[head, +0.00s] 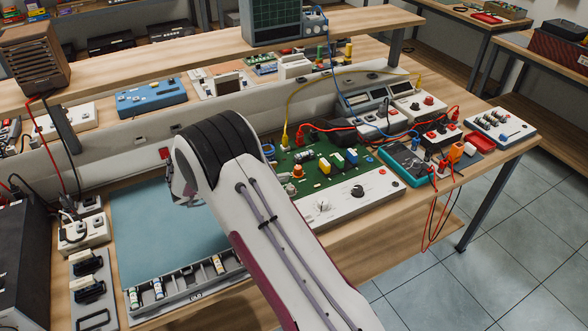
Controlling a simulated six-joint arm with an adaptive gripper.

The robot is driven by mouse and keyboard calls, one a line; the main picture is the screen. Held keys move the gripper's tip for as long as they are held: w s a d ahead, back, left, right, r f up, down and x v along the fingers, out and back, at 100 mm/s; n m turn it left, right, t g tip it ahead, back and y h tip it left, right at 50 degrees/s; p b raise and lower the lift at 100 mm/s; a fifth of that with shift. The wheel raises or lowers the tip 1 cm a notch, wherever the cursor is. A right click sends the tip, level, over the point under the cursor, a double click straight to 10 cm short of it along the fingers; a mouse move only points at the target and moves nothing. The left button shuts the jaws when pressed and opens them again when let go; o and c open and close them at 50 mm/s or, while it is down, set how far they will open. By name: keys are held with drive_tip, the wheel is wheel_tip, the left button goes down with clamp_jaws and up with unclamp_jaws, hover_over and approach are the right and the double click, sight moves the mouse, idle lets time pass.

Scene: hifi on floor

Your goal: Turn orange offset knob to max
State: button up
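A green circuit board (328,168) with a white front panel (345,203) lies on the bench, right of my arm. A small orange round part (298,172) stands on the board near its left side; I cannot tell if it is the offset knob, and no label is readable. The white panel carries a pale dial (322,206) and a dark knob (357,191). My arm crosses the middle of the view and hides the panel's left end. A small part of my gripper (178,187) shows left of the arm, over the blue mat, apart from the board. Its fingers are mostly hidden.
The blue mat (150,235) is mostly clear. A teal multimeter (402,163) with red leads stands right of the board. Red, yellow and blue cables run around the board's back. A tray (190,278) of small parts lies at the bench's front.

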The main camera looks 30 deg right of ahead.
sight(294, 176)
drive_tip(key=shift+d, duration=0.1)
drive_tip(key=shift+x, duration=3.85)
clamp_jaws()
